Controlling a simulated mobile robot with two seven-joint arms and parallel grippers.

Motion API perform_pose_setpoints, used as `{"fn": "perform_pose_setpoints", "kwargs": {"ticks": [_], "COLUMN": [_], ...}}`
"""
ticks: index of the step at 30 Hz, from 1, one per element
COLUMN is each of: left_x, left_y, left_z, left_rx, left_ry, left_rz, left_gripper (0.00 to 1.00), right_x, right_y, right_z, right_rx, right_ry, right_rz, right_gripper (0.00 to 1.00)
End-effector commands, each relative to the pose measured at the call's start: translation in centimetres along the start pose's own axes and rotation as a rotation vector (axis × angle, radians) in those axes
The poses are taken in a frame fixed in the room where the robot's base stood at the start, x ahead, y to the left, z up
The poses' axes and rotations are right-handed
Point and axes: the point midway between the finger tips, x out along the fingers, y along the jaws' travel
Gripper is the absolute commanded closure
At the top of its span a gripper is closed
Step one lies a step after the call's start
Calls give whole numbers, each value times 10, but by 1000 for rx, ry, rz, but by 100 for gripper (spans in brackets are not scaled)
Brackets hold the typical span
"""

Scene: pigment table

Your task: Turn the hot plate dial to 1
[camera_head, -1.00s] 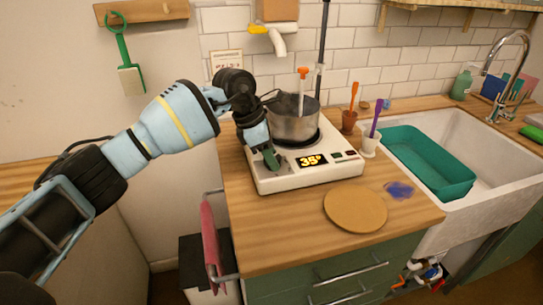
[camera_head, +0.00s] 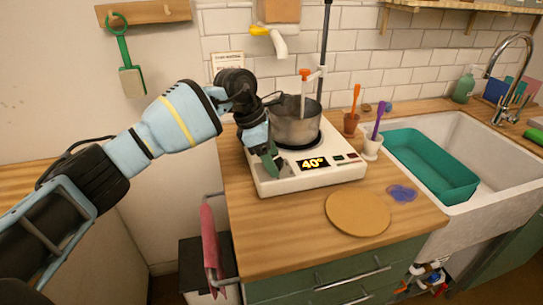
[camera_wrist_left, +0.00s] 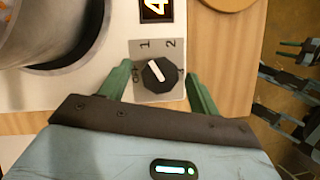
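The white hot plate (camera_head: 300,178) stands on the wooden counter with its display (camera_head: 313,164) reading 40°. Its black dial (camera_wrist_left: 157,75) shows in the left wrist view, on a grey plate with printed marks. The dial's white pointer line leans up and left, toward the 1. My left gripper (camera_head: 270,163) is at the hot plate's front left corner and hides the dial in the head view. In the left wrist view its green fingers (camera_wrist_left: 158,90) are spread on either side of the dial, with gaps between. Part of my right arm, with green fingertips (camera_wrist_left: 290,49), shows small at the right edge.
A metal pot (camera_head: 295,125) with an orange-topped rod in it sits on the hot plate. A round wooden board (camera_head: 357,214) and a purple patch (camera_head: 401,193) lie in front. Two small cups with tools stand to the right, beside the sink (camera_head: 490,185) holding a teal tub (camera_head: 430,165).

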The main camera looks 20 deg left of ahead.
Motion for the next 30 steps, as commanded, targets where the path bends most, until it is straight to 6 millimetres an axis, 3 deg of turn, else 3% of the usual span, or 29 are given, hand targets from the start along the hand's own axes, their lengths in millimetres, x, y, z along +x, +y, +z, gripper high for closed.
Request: {"fn": "perform_pose_setpoints", "kwargs": {"ticks": [10,21,30], "left_x": [-6,-60,-78], "left_y": [0,1,0], "left_z": [0,0,0], "left_rx": [0,0,-1], "left_ry": [-2,-1,-1], "left_rz": [2,2,0], "left_gripper": [38,38,38], "right_x": [0,2,3], "right_y": [0,0,0], "right_z": [0,3,2], "right_rx": [0,1,0], "right_ry": [0,-4,-1], "right_rz": [0,0,0], "right_gripper": [64,64,64]}}
